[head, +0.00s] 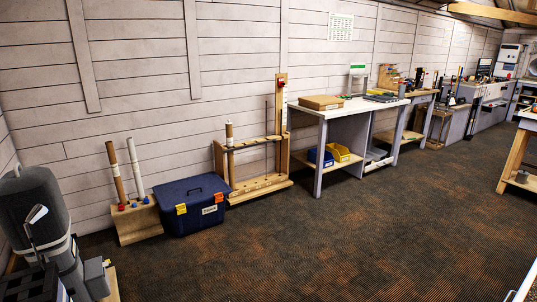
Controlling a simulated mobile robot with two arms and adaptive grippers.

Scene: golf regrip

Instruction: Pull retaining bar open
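A wooden rack (262,185) stands on the floor against the wall, left of the workbench. A thin dark bar (254,143), which looks like the retaining bar, runs across the rack near its top. Whether it is latched is too small to tell. A thin upright shaft (267,125) and a thicker light-brown grip or tube (229,135) stand at the rack. A taller post with a red piece (282,83) rises at its right end. Neither of my grippers is in view.
A blue lidded box (193,212) and a wooden stand holding two tubes (140,222) are left of the rack. A grey golf bag (32,195) is at far left. A white workbench (345,108) stands right. The dark floor in front is clear.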

